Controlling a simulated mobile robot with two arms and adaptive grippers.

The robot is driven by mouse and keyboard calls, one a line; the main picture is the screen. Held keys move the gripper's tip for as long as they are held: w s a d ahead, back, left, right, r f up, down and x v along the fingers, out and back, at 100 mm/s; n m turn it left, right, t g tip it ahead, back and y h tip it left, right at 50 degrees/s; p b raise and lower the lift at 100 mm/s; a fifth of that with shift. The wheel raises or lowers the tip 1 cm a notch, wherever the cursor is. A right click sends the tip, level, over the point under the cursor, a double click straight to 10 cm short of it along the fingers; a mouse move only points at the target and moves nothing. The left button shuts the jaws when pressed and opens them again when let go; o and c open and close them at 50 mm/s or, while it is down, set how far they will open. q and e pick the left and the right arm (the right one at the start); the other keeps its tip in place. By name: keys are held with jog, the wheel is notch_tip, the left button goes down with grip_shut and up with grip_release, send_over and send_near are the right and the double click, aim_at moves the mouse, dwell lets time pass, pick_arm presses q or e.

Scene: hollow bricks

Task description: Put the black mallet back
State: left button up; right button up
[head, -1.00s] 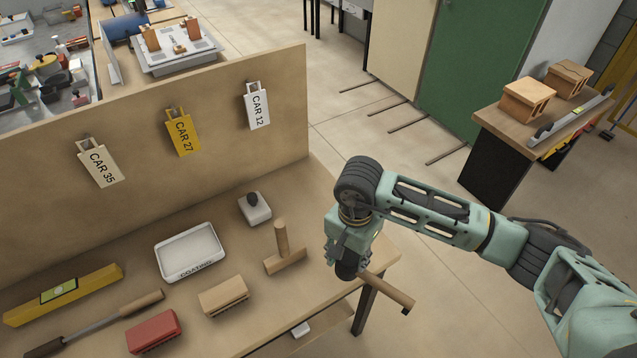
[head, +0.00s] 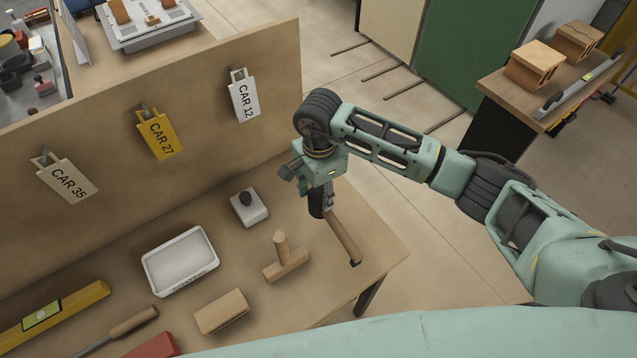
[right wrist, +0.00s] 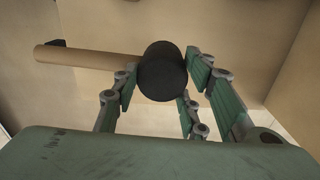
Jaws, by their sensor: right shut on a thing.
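The black mallet has a dark round head (head: 316,203) and a wooden handle (head: 343,238). My right gripper (head: 322,196) is shut on its head, over the right end of the workbench (head: 385,247). The handle slants down to the right from the gripper, with a dark tip. In the right wrist view the black head (right wrist: 162,72) sits between the fingers and the handle (right wrist: 90,57) points left. I cannot tell if the mallet touches the bench. My left gripper is not in view.
On the bench are a wooden T-shaped tool (head: 284,262), a white block with a dark knob (head: 250,212), a white tray (head: 205,243), a tan brick (head: 222,312) and a yellow level (head: 75,308). A back panel (head: 200,165) carries tags. Bare bench lies around the mallet.

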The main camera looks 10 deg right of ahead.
notch_tip(320, 180, down, 3)
jog(key=shift+f+b, duration=0.1)
jog(key=shift+b, duration=0.5)
notch_tip(320, 180, down, 3)
jog(key=shift+w+f+b, duration=0.1)
jog(key=shift+f+b, duration=0.1)
jog(key=shift+b, duration=0.95)
jog(key=shift+f, duration=0.1)
pick_arm(q)
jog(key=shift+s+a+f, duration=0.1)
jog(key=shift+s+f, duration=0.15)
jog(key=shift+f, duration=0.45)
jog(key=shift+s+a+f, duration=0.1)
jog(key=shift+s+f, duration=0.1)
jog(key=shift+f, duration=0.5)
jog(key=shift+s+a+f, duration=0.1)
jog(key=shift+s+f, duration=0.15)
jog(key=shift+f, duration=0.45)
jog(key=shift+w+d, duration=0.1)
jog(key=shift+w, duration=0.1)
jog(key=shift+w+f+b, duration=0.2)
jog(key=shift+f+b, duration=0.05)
jog(key=shift+b, duration=0.15)
pick_arm(e)
jog(key=shift+f, duration=0.2)
jog(key=o, duration=1.2)
